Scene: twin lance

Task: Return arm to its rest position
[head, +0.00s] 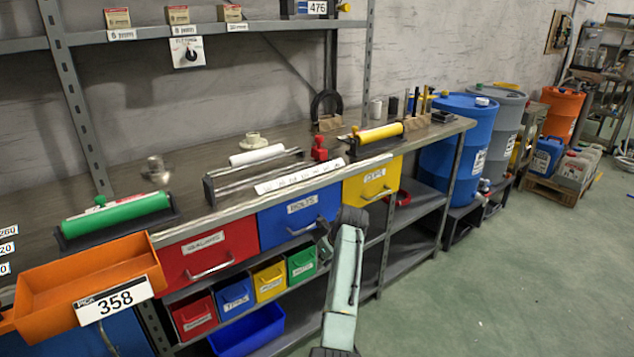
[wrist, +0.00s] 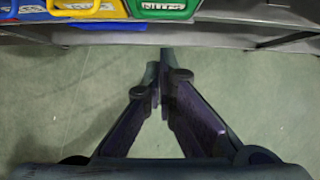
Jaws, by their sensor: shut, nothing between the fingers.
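My arm rises from the bottom middle of the head view, in front of the bench, with its links standing before the shelves. My gripper (wrist: 163,92) shows in the wrist view with its two fingers drawn together at the tips and nothing between them. It points toward the lower edge of the bench, over green floor. In the head view the gripper is mostly hidden or too small to make out, near the arm's upper end in front of the blue drawer (head: 300,213).
A metal workbench (head: 225,137) with red (head: 206,252) and yellow (head: 372,180) drawers stands close ahead. Small bins, including a green one (head: 302,262), sit below. An orange tray (head: 90,275) juts out at left. Blue (head: 450,150) and grey barrels stand at right. The right floor (head: 520,280) is clear.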

